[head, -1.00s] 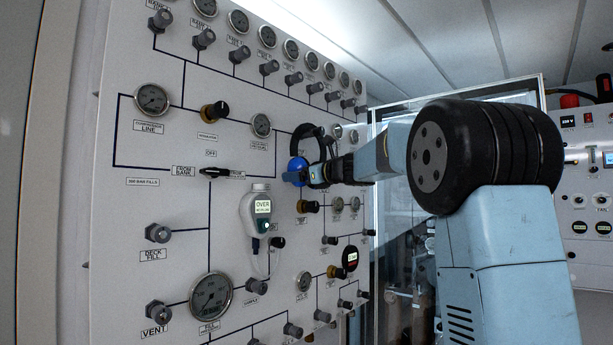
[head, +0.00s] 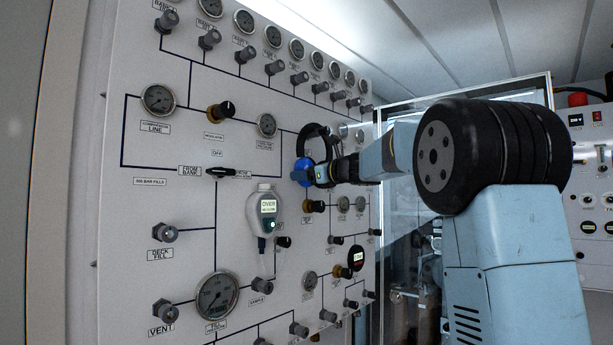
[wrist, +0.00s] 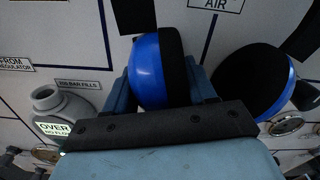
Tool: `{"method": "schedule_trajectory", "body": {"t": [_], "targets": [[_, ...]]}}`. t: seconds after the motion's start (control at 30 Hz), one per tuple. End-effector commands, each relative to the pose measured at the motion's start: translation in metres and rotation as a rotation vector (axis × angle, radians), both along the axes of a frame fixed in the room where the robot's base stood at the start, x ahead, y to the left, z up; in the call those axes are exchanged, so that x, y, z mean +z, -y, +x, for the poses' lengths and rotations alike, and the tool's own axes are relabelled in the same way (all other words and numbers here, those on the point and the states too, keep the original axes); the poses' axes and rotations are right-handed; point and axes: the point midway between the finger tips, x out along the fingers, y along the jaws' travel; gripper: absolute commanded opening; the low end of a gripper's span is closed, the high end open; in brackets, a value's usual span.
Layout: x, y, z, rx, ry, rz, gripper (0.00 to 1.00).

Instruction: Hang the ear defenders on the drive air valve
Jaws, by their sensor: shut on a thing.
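The ear defenders have blue cups with black pads and a black headband (head: 311,134). In the head view one blue cup (head: 303,171) shows at my gripper (head: 309,176), close to the panel. In the wrist view one cup (wrist: 148,72) sits between my gripper's fingers (wrist: 160,88), which are shut on it. The other cup (wrist: 252,80) hangs free at the right. The headband runs up out of the wrist view. A label ending in "AIR" (wrist: 215,4) shows above the cups in the wrist view. I cannot tell which knob is the drive air valve; it may be hidden behind the ear defenders.
The white panel (head: 150,215) carries several gauges, knobs and labels. A grey-white analyser (head: 266,212) with an "OVER" screen and a tube is left of my gripper. Below my gripper is a brass-based knob (head: 314,206). A glass-sided frame (head: 400,240) stands right of the panel.

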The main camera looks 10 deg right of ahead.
Motion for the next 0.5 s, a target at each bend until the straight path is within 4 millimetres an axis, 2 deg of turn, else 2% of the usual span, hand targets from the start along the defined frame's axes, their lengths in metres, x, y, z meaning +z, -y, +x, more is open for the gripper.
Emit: {"method": "schedule_trajectory", "body": {"t": [0.43, 0.47, 0.5], "targets": [[0.0001, 0.0007, 0.0, -0.001, 0.0, 0.0, 0.14], [0.0001, 0.0007, 0.0, -0.001, 0.0, 0.0, 0.57], [0.0001, 0.0007, 0.0, -0.001, 0.0, 0.0, 0.61]]}}
